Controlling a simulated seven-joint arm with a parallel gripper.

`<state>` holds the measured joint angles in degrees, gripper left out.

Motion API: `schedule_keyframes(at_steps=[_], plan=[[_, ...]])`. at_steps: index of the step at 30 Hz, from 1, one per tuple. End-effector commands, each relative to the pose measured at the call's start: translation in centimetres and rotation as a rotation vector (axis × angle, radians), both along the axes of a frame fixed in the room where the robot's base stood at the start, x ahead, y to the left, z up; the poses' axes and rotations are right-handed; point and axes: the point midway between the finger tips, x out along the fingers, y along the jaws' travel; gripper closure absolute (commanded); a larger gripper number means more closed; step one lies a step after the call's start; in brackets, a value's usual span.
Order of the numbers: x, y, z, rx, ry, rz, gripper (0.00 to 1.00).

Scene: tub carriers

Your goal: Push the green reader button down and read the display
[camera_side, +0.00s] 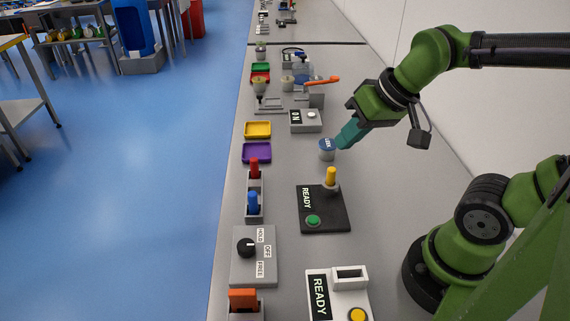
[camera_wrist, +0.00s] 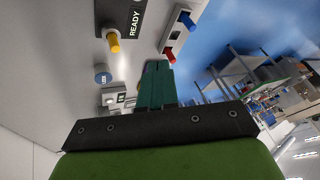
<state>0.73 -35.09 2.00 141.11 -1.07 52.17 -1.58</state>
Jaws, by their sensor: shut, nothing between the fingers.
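The green reader button (camera_side: 313,221) sits on a dark reader box (camera_side: 338,218), up and clear of anything on top. The box's display (camera_side: 307,198) reads READY; it also shows in the wrist view (camera_wrist: 135,24). A yellow peg (camera_side: 331,176) stands at the box's far end and also shows in the wrist view (camera_wrist: 114,42). My gripper (camera_side: 341,141) is shut and empty, with teal fingers. It is beyond the reader box, close to a blue-topped tub (camera_side: 327,149); I cannot tell whether they touch. The green button is not visible in the wrist view.
Nearer stands a white box (camera_side: 338,295) with a READY display and yellow button. A dial box (camera_side: 253,256), blue and red levers (camera_side: 254,185), purple tray (camera_side: 257,152) and yellow tray (camera_side: 258,129) line the left edge. Bench space right of the reader box is clear.

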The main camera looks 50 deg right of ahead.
Motion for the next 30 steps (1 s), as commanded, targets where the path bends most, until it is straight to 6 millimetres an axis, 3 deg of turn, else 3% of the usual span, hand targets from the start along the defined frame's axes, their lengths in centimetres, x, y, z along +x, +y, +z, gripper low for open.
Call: schedule_keyframes(at_steps=[6,15,24,30], plan=[[2.0,0.8,-2.7,-0.251,0.133,0.468,1.00],[3.6,1.8,-5.1,-0.477,0.196,1.197,1.00],[4.6,2.6,-6.6,-0.597,0.145,1.925,1.00],[5.0,2.8,-6.4,-0.655,0.054,2.325,1.00]])
